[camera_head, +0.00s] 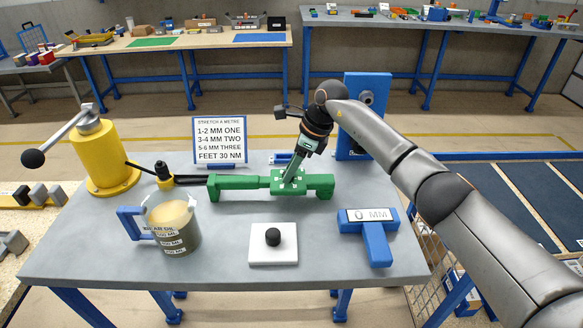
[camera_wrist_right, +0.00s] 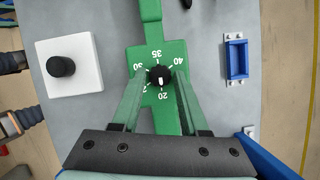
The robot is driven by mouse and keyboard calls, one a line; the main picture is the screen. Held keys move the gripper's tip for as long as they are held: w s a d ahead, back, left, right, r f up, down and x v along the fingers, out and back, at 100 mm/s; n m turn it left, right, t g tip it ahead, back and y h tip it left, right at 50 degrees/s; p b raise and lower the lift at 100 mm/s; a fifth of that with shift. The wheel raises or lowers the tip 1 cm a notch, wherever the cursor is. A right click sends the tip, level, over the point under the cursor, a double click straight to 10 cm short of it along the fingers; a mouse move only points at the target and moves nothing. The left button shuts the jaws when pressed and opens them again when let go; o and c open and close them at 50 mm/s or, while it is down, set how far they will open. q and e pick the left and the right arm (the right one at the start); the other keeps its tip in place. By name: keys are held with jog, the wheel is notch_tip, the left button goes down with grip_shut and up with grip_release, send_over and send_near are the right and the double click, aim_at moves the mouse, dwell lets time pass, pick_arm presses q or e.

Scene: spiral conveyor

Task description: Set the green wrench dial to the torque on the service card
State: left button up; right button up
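The green wrench (camera_head: 245,184) lies on the grey bench, and its dial plate (camera_wrist_right: 140,56) fills the middle of the right wrist view. The dial's black knob (camera_wrist_right: 159,72) has a white mark pointing down at about 20; 30, 35 and 40 also show around it. My right gripper (camera_head: 293,174) reaches down over the dial. In the wrist view its fingers (camera_wrist_right: 160,84) stand on either side of the knob; whether they press on it I cannot tell. The service card (camera_head: 220,140) stands behind the wrench; its last line reads FEET 30 NM. My left gripper is not in view.
A yellow cylinder with a lever (camera_head: 103,158) and an oil jug (camera_head: 174,226) stand at left. A white block with a black button (camera_head: 273,253) and a blue gauge reading 0 MM (camera_head: 373,244) are in front. A blue stand (camera_head: 366,97) rises behind the wrench.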

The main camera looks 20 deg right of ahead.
grip_shut()
